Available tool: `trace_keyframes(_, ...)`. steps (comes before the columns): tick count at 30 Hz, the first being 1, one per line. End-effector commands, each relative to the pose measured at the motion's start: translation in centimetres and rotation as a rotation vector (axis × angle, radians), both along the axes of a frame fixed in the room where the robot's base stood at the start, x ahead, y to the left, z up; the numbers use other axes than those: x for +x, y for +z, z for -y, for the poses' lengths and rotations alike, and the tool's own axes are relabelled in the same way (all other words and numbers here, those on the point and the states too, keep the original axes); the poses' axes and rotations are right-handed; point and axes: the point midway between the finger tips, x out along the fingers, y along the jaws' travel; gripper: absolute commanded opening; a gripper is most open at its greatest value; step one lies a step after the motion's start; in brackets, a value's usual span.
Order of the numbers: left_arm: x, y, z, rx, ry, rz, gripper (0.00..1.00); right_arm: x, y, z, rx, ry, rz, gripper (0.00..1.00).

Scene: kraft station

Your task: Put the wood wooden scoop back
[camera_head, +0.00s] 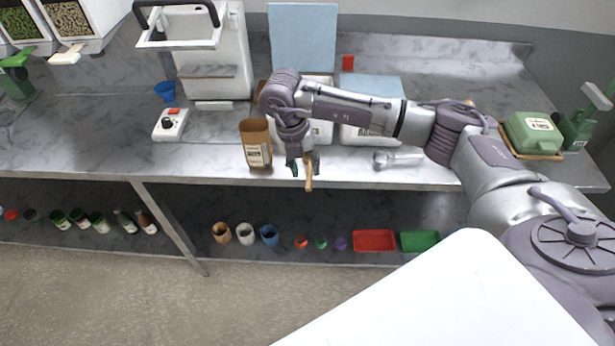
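The wooden scoop (309,181) is a small tan-brown piece at the front edge of the counter, near the middle of the camera_head view. My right gripper (303,166) points down over that edge, with its fingers around the scoop. It looks shut on the scoop, whose lower end hangs below the fingertips. The rest of the scoop is hidden by the gripper. My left gripper is not in view.
A brown kraft bag (257,146) stands just left of my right gripper. A metal scoop (398,159) lies to the right. White bins with blue lids (371,87) stand behind my arm. A white scale (170,125) sits left. The lower shelf holds cups and trays (374,241).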

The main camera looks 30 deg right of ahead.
Motion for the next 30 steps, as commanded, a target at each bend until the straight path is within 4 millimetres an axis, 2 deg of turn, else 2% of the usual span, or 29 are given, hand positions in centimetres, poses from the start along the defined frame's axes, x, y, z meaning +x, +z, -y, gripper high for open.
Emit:
trace_keyframes(6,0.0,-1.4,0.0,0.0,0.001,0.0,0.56,0.5,4.4,-0.8,0.001,0.002,0.005,0.4)
trace_keyframes(10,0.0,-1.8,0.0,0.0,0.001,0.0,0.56,0.6,6.3,-1.1,0.001,0.0,0.004,0.4)
trace_keyframes(15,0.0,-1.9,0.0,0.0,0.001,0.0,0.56,0.6,7.5,-1.3,0.001,0.001,0.0,0.4)
trace_keyframes(23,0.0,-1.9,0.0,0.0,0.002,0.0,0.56,0.5,7.4,-1.6,0.011,0.009,-0.003,0.4)
trace_keyframes(26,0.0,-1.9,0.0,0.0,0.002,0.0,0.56,-0.2,6.2,-4.1,0.106,0.071,-0.026,0.4)
trace_keyframes(29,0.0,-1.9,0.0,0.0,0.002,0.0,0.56,-2.4,4.4,-10.2,0.343,0.204,-0.069,0.4)
trace_keyframes(30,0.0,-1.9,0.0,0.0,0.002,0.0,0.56,-3.7,4.0,-13.3,0.477,0.263,-0.087,0.4)
